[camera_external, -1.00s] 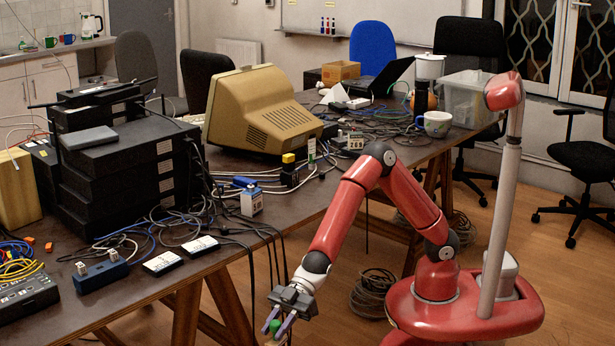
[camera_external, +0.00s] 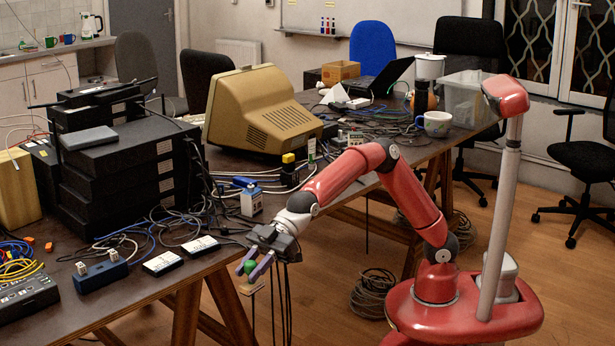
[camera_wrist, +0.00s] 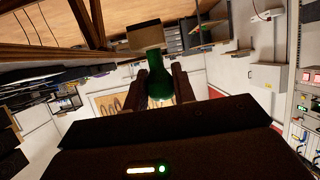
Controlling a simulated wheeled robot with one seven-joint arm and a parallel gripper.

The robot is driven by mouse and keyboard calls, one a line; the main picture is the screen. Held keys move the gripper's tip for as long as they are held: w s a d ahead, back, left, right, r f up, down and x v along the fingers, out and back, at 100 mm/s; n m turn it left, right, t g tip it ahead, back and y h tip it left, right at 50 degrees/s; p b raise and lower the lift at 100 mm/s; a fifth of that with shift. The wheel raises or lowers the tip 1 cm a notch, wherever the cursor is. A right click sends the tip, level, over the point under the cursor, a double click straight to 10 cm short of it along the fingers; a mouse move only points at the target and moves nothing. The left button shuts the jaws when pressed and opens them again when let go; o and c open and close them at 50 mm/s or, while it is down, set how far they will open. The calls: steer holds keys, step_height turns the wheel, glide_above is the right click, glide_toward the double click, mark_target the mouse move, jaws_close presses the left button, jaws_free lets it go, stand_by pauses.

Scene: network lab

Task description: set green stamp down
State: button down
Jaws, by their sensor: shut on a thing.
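My gripper (camera_external: 252,268) is shut on the green stamp (camera_external: 251,267), holding it by its rounded green handle. A tan, flat base shows below the fingers. The stamp is in the air just off the front edge of the dark table (camera_external: 222,262), near table height. In the wrist view the green handle (camera_wrist: 159,82) sits between the two dark fingers, with the brownish base (camera_wrist: 150,38) beyond it. I cannot see the stamp's underside.
Two white-topped boxes (camera_external: 163,262) (camera_external: 200,245) lie near the table's front edge, left of my gripper. A small white and blue box (camera_external: 251,201) and loose cables lie behind. A blue device (camera_external: 100,275) is further left. Black cables hang over the edge beside my gripper.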

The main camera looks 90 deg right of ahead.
steer(key=w+d+r+m+t+h, duration=0.1)
steer(key=w+d+r+m+h, duration=0.15)
steer(key=d, duration=0.55)
steer(key=w+d+r+m+t+h, duration=0.1)
steer(key=w+d+r+m+t, duration=0.2)
steer(key=d, duration=0.4)
steer(key=w+d+r+m+h, duration=0.1)
steer(key=w+d+r+h, duration=0.2)
steer(key=d, duration=0.5)
steer(key=w+d+r+m+h, duration=0.1)
steer(key=d+r+m+h, duration=0.25)
steer(key=d, duration=1.15)
steer(key=w+d+r+m+h, duration=0.15)
steer(key=d+r, duration=0.35)
steer(key=d, duration=0.9)
steer(key=d+f+m+h, duration=0.1)
steer(key=d+f, duration=0.3)
steer(key=d, duration=0.4)
steer(key=w+d+f+m+h, duration=0.1)
steer(key=d+f, duration=0.3)
steer(key=d, duration=0.4)
steer(key=w+d+f+m+h, duration=0.1)
steer(key=d+f+h, duration=0.1)
steer(key=d+f, duration=0.3)
steer(key=shift+w+d, duration=0.1)
steer(key=shift+d, duration=1.5)
steer(key=shift+f, duration=2.05)
steer(key=c, duration=1.1)
jaws_free()
steer(key=shift+c, duration=0.2)
